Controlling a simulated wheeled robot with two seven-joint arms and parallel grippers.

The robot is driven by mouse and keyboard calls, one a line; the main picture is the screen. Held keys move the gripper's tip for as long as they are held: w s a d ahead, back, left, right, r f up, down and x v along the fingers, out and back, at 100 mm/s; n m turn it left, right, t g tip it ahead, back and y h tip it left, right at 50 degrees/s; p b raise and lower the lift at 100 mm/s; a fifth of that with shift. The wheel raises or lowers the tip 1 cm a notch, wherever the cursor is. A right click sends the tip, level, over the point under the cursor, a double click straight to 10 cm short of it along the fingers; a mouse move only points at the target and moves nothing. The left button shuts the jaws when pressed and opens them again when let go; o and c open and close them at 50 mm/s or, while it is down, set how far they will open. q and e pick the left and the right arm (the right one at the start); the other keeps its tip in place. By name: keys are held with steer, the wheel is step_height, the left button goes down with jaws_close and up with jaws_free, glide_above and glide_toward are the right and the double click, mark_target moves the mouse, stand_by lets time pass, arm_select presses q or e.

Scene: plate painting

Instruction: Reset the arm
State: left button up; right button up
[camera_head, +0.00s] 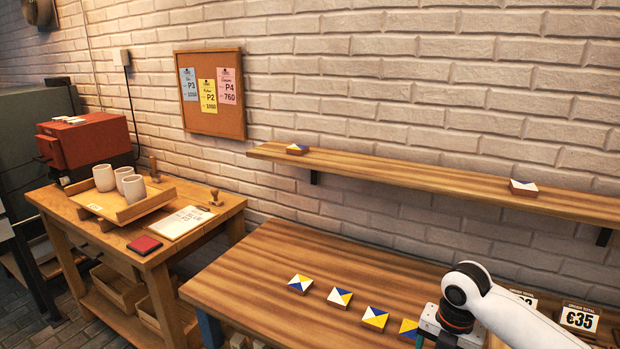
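My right arm comes in from the lower right over the wooden table (262,262). Its gripper (432,336) is low over the table near the bottom edge, and its fingers are too hidden to tell whether they are open or shut. A blue and yellow tile (407,328) lies right beside it, partly covered. Three more painted tiles lie in a slanting row to its left: a yellow and blue one (375,318), a blue and white one (339,297) and a yellow, blue and white one (300,284). My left gripper is not in view.
A wall shelf (400,174) holds two tiles, one at the left (297,149) and one at the right (523,187). Price cards (579,318) stand behind my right arm. A side table at left holds a tray (150,206) with cups. The table's left part is clear.

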steer(key=s+a+f+m+t+y, duration=0.2)
steer(key=s+a+f+m, duration=0.75)
steer(key=s+a, duration=0.3)
steer(key=s+d+m+t+h, duration=0.15)
steer(key=s+d+m, duration=0.25)
steer(key=s+m, duration=1)
step_height(320, 180, down, 27)
steer(key=m+g, duration=0.2)
steer(key=m, duration=0.1)
steer(key=s+d+f, duration=0.1)
steer(key=s+f, duration=0.6)
steer(key=s, duration=0.1)
steer(key=s+d+f, duration=0.2)
steer(key=s+f, duration=0.6)
steer(key=shift+s+d+n+g, duration=0.2)
steer(key=shift+d+n+g, duration=0.05)
steer(key=shift+n+g, duration=0.1)
